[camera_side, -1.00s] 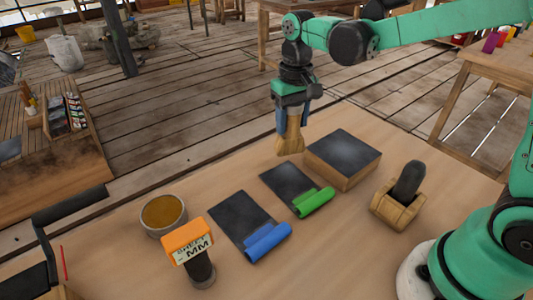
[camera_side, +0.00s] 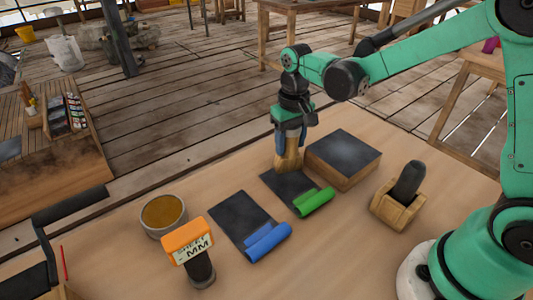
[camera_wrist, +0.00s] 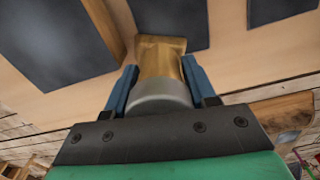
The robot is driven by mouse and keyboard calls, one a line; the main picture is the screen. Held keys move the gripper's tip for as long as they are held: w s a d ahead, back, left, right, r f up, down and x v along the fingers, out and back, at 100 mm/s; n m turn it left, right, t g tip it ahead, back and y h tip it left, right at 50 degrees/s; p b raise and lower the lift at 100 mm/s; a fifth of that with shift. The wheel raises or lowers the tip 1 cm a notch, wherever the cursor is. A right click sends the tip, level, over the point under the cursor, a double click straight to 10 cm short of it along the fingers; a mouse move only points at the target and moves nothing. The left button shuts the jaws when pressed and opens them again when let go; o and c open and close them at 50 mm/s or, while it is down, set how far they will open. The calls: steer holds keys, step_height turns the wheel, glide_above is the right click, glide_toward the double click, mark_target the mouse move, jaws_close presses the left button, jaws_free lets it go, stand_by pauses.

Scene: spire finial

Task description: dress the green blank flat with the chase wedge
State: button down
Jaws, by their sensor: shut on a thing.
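The wedge's tip is at the sheet's far end. In the wrist view it overlaps the edge of the dark sheet (camera_wrist: 172,16). I cannot tell whether it touches the sheet.
A dark-topped wooden block (camera_side: 343,158) stands close right of the wedge. A blue-rolled blank (camera_side: 240,218) lies to the left. A wooden holder with a black handle (camera_side: 398,208) stands right. A bowl (camera_side: 163,214) and an orange sign (camera_side: 187,238) stand at left.

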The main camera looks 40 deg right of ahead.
stand_by(0.5)
steer(key=shift+r, duration=2.1)
step_height(320, 180, down, 4)
steer(key=shift+f, duration=0.25)
steer(key=shift+r, duration=2.15)
